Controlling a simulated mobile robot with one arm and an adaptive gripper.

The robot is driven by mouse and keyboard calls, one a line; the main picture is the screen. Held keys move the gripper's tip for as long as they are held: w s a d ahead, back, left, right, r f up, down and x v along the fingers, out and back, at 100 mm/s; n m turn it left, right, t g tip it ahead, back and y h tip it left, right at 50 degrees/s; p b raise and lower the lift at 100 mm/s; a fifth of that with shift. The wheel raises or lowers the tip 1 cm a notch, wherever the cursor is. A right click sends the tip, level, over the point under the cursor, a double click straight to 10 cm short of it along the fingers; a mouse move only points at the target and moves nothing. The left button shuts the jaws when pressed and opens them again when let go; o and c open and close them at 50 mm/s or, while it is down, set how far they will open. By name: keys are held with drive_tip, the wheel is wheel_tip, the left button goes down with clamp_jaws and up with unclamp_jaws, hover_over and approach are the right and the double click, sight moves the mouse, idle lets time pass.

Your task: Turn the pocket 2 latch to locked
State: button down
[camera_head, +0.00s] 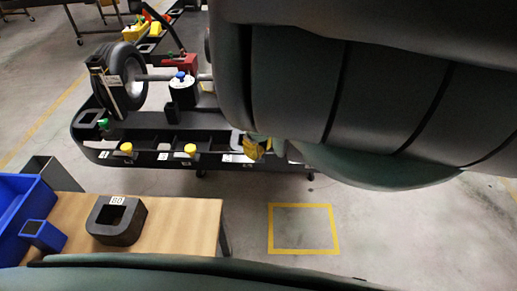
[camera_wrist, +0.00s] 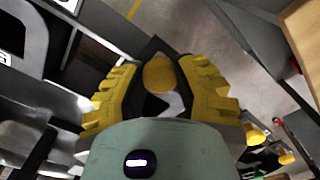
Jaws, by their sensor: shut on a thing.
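My gripper (camera_head: 258,148) is at the front edge of the black kart tray, with my arm hiding the tray to its right. In the wrist view its yellow fingers (camera_wrist: 160,90) are closed around a round yellow latch knob (camera_wrist: 158,73). Two more yellow latch knobs, a left one (camera_head: 126,147) and a middle one (camera_head: 190,149), stick out along the same edge. They also show at the lower right of the wrist view. White labels sit by the pockets, too small to read, so I cannot tell which pocket the held latch belongs to.
The black kart tray (camera_head: 150,120) carries a wheel (camera_head: 122,75), a black canister with a blue cap (camera_head: 182,88) and a green knob (camera_head: 103,124). A wooden table (camera_head: 185,225) with a black block (camera_head: 117,220) and blue bins (camera_head: 25,205) stands front left. A yellow floor square (camera_head: 303,229) is empty.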

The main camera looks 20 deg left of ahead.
sight(259, 148)
drive_tip(key=shift+m, duration=0.4)
drive_tip(key=c, duration=0.6)
unclamp_jaws()
wheel_tip(259, 148, up, 6)
drive_tip(key=shift+w+r, duration=0.1)
drive_tip(key=shift+w, duration=0.05)
drive_tip(key=shift+r, duration=0.6)
idle(0.3)
